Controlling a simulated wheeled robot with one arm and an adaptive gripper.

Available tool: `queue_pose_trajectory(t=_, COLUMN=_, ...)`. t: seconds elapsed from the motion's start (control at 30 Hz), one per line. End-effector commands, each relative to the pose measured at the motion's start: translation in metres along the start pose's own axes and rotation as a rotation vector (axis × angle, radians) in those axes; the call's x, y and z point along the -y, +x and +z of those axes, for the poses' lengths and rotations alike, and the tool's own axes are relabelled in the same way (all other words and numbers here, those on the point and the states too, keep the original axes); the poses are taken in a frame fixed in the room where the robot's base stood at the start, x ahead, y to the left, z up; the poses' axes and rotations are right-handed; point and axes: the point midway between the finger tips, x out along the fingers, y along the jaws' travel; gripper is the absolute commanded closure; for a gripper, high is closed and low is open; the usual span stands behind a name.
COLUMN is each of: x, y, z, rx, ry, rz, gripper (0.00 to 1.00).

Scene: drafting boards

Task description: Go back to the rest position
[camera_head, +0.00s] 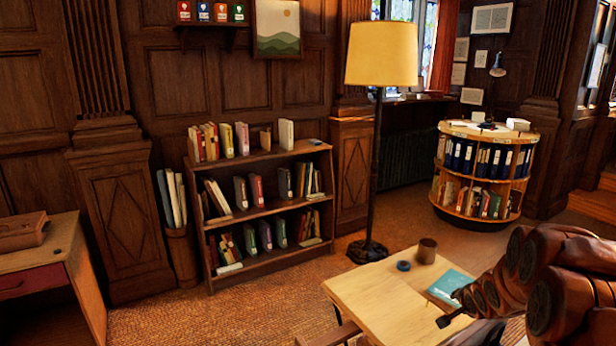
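My arm comes in from the lower right, over the right side of a light wooden table (375,300). My gripper (444,321) seems to be the small dark tip at the arm's left end, low over the table's front right part. It is too small and too turned to tell whether it is open or shut, and I see nothing clearly held. A teal flat booklet or sheet (452,284) lies on the table just behind it, partly hidden by my arm. A brown cup (427,250) and a dark blue ring-shaped item (403,266) stand near the table's back edge.
A floor lamp (382,55) stands just behind the table. A low bookcase (262,208) is against the wall, with a bin of rolls (180,250) beside it. A round bookshelf (483,170) stands back right, a desk (50,265) at left. Carpet between desk and table is clear.

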Motion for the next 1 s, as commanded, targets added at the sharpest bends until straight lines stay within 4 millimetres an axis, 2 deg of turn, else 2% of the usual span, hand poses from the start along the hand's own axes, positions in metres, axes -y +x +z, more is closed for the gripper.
queue_pose_trajectory(t=0.03, x=0.002, y=-0.015, z=0.005, rx=0.007, ry=-0.038, rz=0.026, gripper=0.65)
queue_pose_trajectory(t=0.13, x=-0.002, y=-0.041, z=0.018, rx=0.032, ry=-0.117, rz=0.089, gripper=0.65)
queue_pose_trajectory(t=0.47, x=-0.024, y=-0.138, z=0.072, rx=0.176, ry=-0.368, rz=0.262, gripper=0.65)
queue_pose_trajectory(t=0.77, x=-0.057, y=-0.232, z=0.135, rx=0.385, ry=-0.593, rz=0.357, gripper=0.65)
queue_pose_trajectory(t=1.0, x=-0.091, y=-0.311, z=0.192, rx=0.596, ry=-0.775, rz=0.376, gripper=0.65)
